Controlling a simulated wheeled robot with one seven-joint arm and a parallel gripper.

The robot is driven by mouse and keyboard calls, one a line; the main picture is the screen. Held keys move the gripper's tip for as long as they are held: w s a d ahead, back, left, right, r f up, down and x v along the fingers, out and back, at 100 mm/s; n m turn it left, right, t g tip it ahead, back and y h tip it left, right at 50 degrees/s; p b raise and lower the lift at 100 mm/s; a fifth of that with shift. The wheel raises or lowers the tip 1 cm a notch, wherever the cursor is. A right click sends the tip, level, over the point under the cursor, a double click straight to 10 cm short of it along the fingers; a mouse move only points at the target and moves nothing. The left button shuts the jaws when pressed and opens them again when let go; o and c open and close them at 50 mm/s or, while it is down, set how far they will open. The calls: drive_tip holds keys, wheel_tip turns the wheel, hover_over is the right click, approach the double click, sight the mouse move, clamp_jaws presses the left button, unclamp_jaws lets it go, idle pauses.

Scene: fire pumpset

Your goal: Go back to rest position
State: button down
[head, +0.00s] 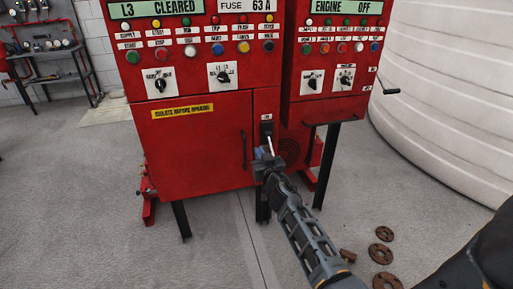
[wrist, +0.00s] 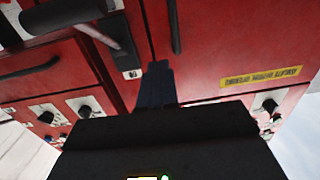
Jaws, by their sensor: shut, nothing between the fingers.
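My gripper (head: 266,155) is at the front of the red control cabinet (head: 195,150), just below a small dark switch plate with a pale lever (head: 269,143). I cannot tell whether it touches the cabinet. In the wrist view, which is upside down, the dark fingers (wrist: 157,85) are together with nothing between them. The switch plate (wrist: 128,55) and its lever show beside them, to the left. My arm reaches in from the lower right.
A second red cabinet (head: 330,70) with an "ENGINE OFF" display adjoins on the right, with a crank handle (head: 385,90) sticking out. A large white tank (head: 450,90) stands at the right. The left floor is clear.

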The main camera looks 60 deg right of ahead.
drive_tip(key=shift+b+v, duration=0.3)
drive_tip(key=shift+v, duration=1.6)
